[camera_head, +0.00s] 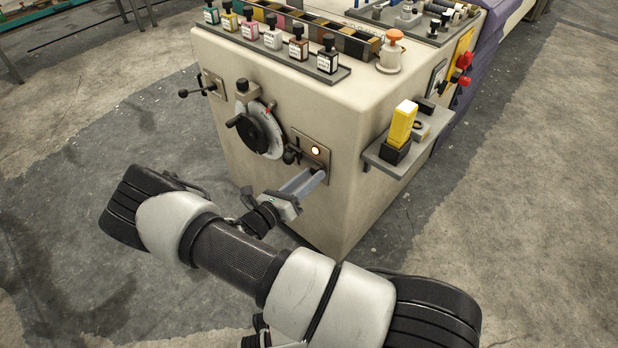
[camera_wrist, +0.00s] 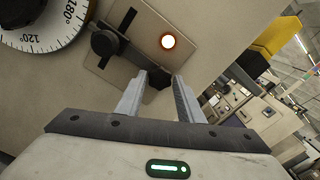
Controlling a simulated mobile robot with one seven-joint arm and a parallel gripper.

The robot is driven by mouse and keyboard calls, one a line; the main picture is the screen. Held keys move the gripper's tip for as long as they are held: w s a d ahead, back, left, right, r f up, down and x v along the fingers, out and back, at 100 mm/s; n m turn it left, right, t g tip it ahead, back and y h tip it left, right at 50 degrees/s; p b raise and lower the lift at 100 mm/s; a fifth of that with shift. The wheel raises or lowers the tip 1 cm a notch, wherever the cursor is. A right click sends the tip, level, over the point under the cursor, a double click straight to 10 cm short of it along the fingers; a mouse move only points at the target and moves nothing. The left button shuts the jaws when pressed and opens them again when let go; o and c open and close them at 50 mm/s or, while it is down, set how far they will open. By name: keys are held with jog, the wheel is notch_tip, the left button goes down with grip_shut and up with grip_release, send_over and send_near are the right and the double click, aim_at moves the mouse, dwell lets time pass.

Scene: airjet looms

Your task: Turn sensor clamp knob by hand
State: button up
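A tan plate (camera_head: 318,140) on the machine's front carries a black round knob (camera_head: 290,157), which looks like the sensor clamp knob, and a lit orange-white lamp (camera_head: 316,151). In the wrist view the knob (camera_wrist: 105,43) sits up and left of my fingers, on a dark bar (camera_wrist: 130,54) that runs down toward the fingertips. My gripper (camera_head: 318,175) is open at the plate's lower edge. In the wrist view its fingers (camera_wrist: 160,77) stand apart, with the bar's dark lower end between or just behind the tips. I cannot tell whether they touch it. The knob is outside the fingers.
A white graduated dial (camera_head: 259,130) with a black hand crank is left of the plate. A small lever (camera_head: 196,90) is farther left. A side shelf (camera_head: 385,156) with a yellow block (camera_head: 402,123) juts out at right. Bottles (camera_head: 272,38) line the machine top.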

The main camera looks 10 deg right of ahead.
jog(key=shift+o, duration=0.7)
jog(key=shift+s+a, duration=0.1)
jog(key=shift+v, duration=0.9)
